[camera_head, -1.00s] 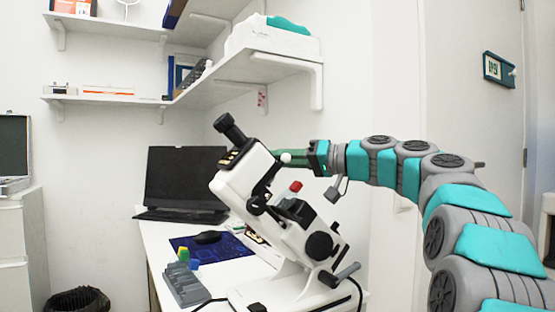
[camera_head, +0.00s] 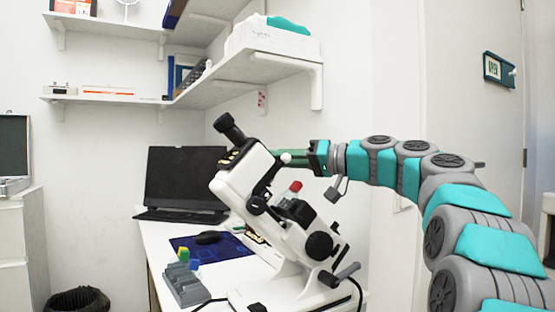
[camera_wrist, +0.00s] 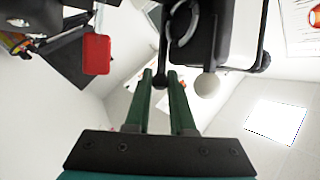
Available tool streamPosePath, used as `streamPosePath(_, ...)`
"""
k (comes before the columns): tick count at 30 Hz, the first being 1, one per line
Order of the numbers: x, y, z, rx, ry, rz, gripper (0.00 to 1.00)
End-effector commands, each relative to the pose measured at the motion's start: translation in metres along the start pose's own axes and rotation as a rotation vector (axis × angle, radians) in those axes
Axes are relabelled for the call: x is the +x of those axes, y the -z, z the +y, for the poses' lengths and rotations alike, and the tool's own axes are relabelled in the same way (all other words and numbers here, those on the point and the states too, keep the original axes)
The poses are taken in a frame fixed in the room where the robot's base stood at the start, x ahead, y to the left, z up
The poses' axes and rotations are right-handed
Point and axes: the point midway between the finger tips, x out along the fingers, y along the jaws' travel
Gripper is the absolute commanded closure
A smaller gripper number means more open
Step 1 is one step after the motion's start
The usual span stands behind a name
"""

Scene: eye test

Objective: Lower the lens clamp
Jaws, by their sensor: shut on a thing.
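A white lens meter (camera_head: 240,187) with a black eyepiece stands tilted on the desk. My gripper (camera_head: 283,157) reaches it from the right, at the upper part of its body. In the wrist view, the two green fingers of my gripper (camera_wrist: 160,74) are closed around the rounded end of a black rod, which I take to be the lens clamp (camera_wrist: 163,50). A grey ring and a white ball knob (camera_wrist: 208,86) are beside it. A red cap (camera_head: 296,186) sits lower on the instrument and shows at upper left in the wrist view (camera_wrist: 97,54). The fingers partly hide the grip.
A dark laptop (camera_head: 185,180) stands behind on the desk. A blue mat (camera_head: 225,246) with a black mouse and a grey tray (camera_head: 187,285) with small coloured blocks lie left of the instrument. A shelf (camera_head: 240,75) hangs above.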

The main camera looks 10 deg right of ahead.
Motion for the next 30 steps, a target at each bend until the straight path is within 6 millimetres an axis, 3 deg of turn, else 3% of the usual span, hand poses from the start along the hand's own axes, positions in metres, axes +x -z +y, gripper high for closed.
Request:
streamPosePath(5, -0.002, -0.002, 0.005, -0.001, 0.003, 0.000, 1.00)
streamPosePath(17, -0.024, -0.011, 0.052, 0.001, 0.000, 0.003, 1.00)
streamPosePath(27, -0.026, -0.012, 0.057, 0.004, -0.005, 0.000, 1.00)
streamPosePath(28, -0.026, -0.012, 0.058, 0.004, -0.005, 0.000, 0.76)
streamPosePath(30, -0.026, -0.012, 0.057, 0.004, -0.005, 0.001, 0.68)
